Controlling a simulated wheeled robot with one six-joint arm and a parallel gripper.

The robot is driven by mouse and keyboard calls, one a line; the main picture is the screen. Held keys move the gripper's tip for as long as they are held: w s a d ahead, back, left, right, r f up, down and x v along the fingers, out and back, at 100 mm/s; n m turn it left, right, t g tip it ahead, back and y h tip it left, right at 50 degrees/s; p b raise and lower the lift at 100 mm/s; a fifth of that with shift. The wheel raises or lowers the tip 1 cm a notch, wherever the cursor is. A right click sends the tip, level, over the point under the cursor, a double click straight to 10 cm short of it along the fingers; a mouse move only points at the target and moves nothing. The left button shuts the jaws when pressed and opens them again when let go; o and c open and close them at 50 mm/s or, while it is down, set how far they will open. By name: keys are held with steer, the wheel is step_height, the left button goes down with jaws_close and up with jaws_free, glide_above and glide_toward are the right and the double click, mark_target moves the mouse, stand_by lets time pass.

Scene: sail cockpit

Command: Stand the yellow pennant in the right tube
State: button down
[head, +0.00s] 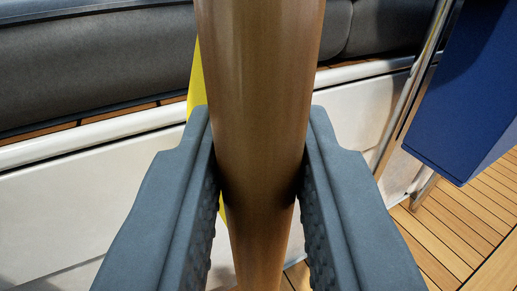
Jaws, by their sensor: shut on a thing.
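My gripper (258,185) is shut on a thick brown wooden pole (260,70) in the middle of the head view. The pole stands upright in the picture and runs out of the top of it. Yellow pennant cloth (196,80) shows behind the pole at its left edge, with a small strip lower down between the pole and the left finger. Most of the cloth is hidden by the pole and the fingers. I see no tube in this view.
A grey cushioned bench (90,60) on a white base (80,200) runs across behind the pole. A dark blue panel or box (465,90) is at the upper right, beside a metal rail (412,95). Slatted wooden floor (455,235) is open at the lower right.

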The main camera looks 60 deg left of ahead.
step_height(320, 180, down, 10)
stand_by(1.3)
steer(key=c, duration=1.2)
jaws_free()
steer(key=shift+o, duration=0.2)
steer(key=shift+d, duration=0.1)
steer(key=v, duration=1.7)
